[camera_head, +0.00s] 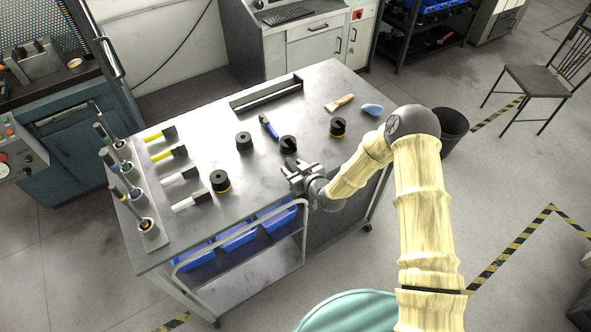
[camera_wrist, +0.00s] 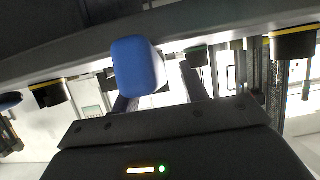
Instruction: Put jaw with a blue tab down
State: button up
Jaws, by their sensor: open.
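The jaw with a blue tab (camera_head: 268,126) lies on the grey workbench top (camera_head: 225,118), its blue tab angled across the bench and a dark end toward me. My gripper (camera_head: 290,166) is open at the bench's near edge, on the near side of that jaw, with a black round piece (camera_head: 288,144) between them in the picture. In the wrist view a large blue block (camera_wrist: 137,65), looking like the tab, stands close ahead of my open fingers (camera_wrist: 158,92). It overlaps the left finger, and I cannot tell whether they touch. The jaw's dark end is unclear there.
Black round pieces (camera_head: 244,141) stand around the bench; one (camera_head: 338,127) is right of my gripper. Jaws with yellow tabs (camera_head: 163,154) and white tabs (camera_head: 182,178) lie left. A grey rack (camera_head: 158,205) with tools lines the left edge. A black tray (camera_head: 266,94) and brush (camera_head: 340,102) lie behind.

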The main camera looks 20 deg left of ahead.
jog(key=shift+w+a+f, duration=0.3)
jog(key=shift+w+a, duration=0.1)
jog(key=shift+a, duration=0.1)
grip_shut()
